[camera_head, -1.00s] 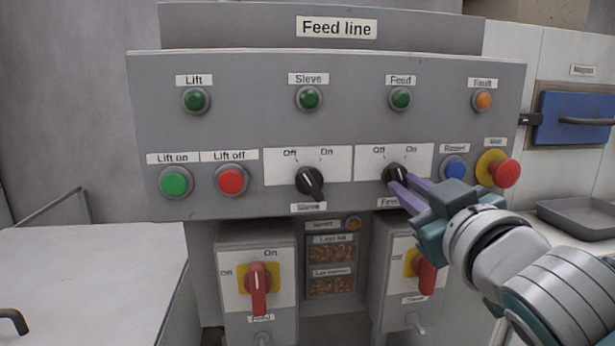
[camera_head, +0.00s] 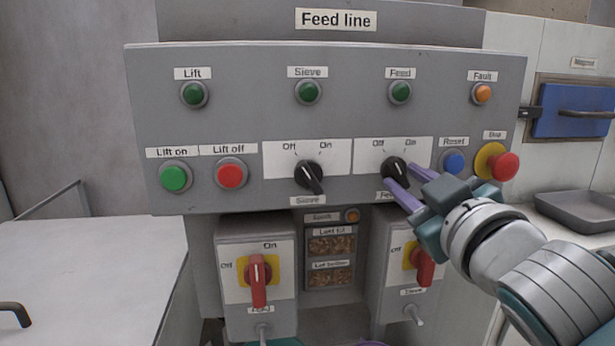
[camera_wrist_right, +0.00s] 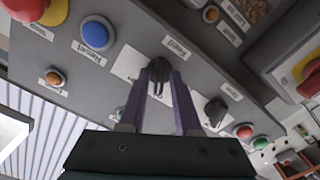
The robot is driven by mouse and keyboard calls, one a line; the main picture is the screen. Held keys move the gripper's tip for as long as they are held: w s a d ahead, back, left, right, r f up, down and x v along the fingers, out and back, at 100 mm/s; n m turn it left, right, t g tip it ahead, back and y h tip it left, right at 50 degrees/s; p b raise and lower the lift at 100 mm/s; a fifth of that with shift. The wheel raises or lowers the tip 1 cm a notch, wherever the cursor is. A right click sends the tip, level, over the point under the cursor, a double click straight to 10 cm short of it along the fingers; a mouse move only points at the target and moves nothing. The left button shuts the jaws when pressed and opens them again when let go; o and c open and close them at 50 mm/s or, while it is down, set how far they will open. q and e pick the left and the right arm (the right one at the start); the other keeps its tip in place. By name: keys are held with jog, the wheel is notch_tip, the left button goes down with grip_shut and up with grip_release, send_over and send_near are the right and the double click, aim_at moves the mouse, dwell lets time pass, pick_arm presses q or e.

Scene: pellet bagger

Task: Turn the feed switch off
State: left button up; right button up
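The feed switch (camera_head: 396,168) is a black rotary knob on the grey panel, under a white plate marked Off and On. It also shows in the wrist view (camera_wrist_right: 159,70). A bit of teal and purple at the bottom edge looks like my left gripper, mostly out of frame.
The sieve switch (camera_head: 308,175) is left of the feed switch. The blue reset button (camera_head: 454,162) and red mushroom button (camera_head: 505,166) sit close on the right. Below hang boxes with red handles (camera_head: 258,280) (camera_head: 425,267). A white worktop (camera_head: 90,265) is at left.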

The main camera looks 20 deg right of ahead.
jog(key=shift+o, duration=0.9)
jog(key=b+v, duration=0.1)
jog(key=v, duration=0.9)
jog(key=s+a+f+m+g+y+p, duration=0.1)
jog(key=s+a+f+g+y+p, duration=0.15)
jog(key=s+a+f+g, duration=0.35)
jog(key=s+a+f+m+g+y+p, duration=0.1)
jog(key=s+f+g+y+p, duration=0.2)
jog(key=s+g, duration=0.5)
notch_tip(320, 180, up, 36)
jog(key=s+h+p, duration=0.1)
jog(key=s+p, duration=0.1)
jog(key=p, duration=3.5)
jog(key=shift+s+a+n, duration=0.2)
jog(key=shift+a+n, duration=0.1)
jog(key=shift+a, duration=0.1)
